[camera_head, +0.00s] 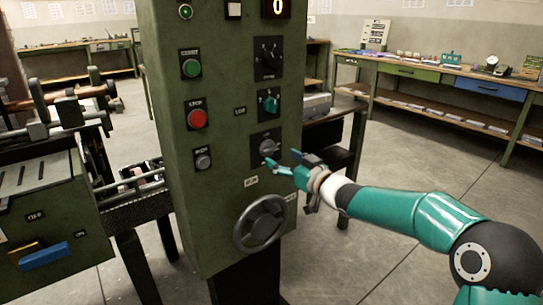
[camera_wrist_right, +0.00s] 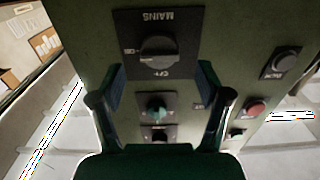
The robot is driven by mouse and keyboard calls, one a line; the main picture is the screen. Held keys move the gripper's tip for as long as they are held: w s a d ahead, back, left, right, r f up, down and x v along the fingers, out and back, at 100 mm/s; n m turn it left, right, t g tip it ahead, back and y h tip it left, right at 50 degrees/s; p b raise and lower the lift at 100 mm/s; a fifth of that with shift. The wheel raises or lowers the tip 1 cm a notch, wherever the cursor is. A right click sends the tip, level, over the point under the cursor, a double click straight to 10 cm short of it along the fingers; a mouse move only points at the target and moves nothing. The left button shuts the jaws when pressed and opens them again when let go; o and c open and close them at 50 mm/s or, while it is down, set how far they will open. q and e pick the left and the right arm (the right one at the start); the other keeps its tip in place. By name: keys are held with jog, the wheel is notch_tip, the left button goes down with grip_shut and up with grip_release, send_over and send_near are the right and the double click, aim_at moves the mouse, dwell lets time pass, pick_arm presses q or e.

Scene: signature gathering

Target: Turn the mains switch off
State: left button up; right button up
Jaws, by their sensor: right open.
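The mains switch is a grey rotary knob (camera_head: 268,147) on a dark square plate, the lowest of three rotary switches on the green panel (camera_head: 222,170). My left gripper is out of view.
A handwheel (camera_head: 260,223) is below the switch. Green (camera_head: 191,68), red stop (camera_head: 198,118) and grey (camera_head: 203,160) buttons line the panel's left. A teal-knobbed switch (camera_head: 269,103) is just above. A green box with a blue lever (camera_head: 45,257) stands left. Floor at right is clear.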

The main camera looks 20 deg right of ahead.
aim_at(269, 150)
jog(key=shift+x, duration=2)
